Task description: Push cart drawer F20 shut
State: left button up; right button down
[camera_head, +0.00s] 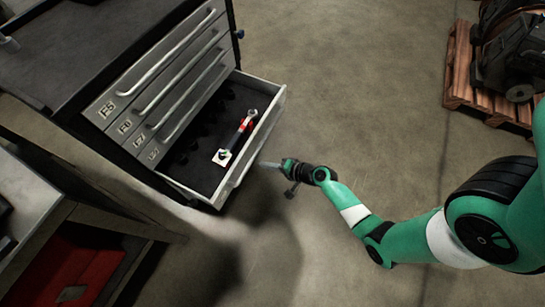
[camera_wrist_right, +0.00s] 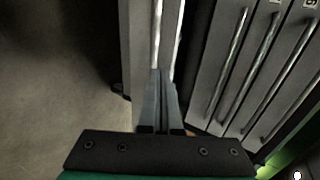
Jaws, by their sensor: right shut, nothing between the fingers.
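The cart (camera_head: 75,45) stands at the upper left, and its lowest visible drawer (camera_head: 262,130) is pulled well out. I cannot read a label on this open drawer, so I cannot confirm it is F20. A wrench-like tool with red parts (camera_head: 243,128) lies inside it. My right gripper (camera_head: 266,164) is shut and empty, just outside the drawer's front, pointing at it. In the right wrist view the shut fingers (camera_wrist_right: 158,80) reach up to the pale drawer front (camera_wrist_right: 140,45); I cannot tell whether they touch. My left gripper is not in view.
Several closed drawers (camera_head: 165,75) with bar handles sit above the open one. A bench with a red item (camera_head: 75,270) stands at the lower left. A wooden pallet (camera_head: 462,70) with dark machinery is at the upper right. The floor between is clear.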

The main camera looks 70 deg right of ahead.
aim_at(241, 158)
jog(key=b+x, duration=0.1)
jog(key=x, duration=0.3)
jog(key=shift+f+b, duration=0.3)
jog(key=shift+b, duration=0.05)
jog(key=w, duration=0.3)
jog(key=shift+w+b, duration=0.35)
jog(key=shift+b, duration=0.05)
jog(key=shift+w+r, duration=0.1)
jog(key=shift+w, duration=0.4)
jog(key=shift+s, duration=0.1)
